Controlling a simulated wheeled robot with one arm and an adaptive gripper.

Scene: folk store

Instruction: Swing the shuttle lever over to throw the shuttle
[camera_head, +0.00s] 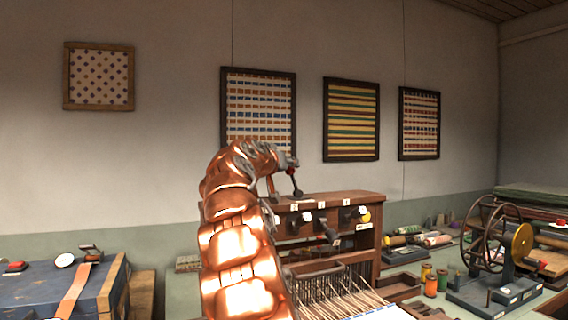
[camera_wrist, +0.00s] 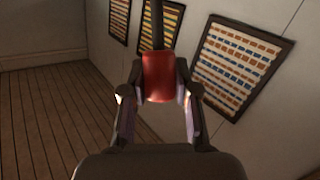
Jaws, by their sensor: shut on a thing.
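The shuttle lever is a dark rod with a red grip (camera_wrist: 160,78). In the wrist view, my gripper (camera_wrist: 159,88) has one finger on each side of the red grip and is shut on it. The dark rod runs from the grip toward the top of that view. In the head view, the lever (camera_head: 297,184) stands tilted on top of the wooden loom (camera_head: 340,198), its upper end leaning left toward my gripper (camera_head: 284,168). My copper-coloured arm hides the left part of the loom. The shuttle cannot be made out.
The loom front has dark knobs (camera_head: 329,231) and pale threads (camera_head: 335,292). A spinning wheel (camera_head: 490,235) and thread spools (camera_head: 430,286) stand at the right. A blue chest (camera_head: 60,290) stands at the left. Framed textiles (camera_head: 351,119) hang on the wall behind.

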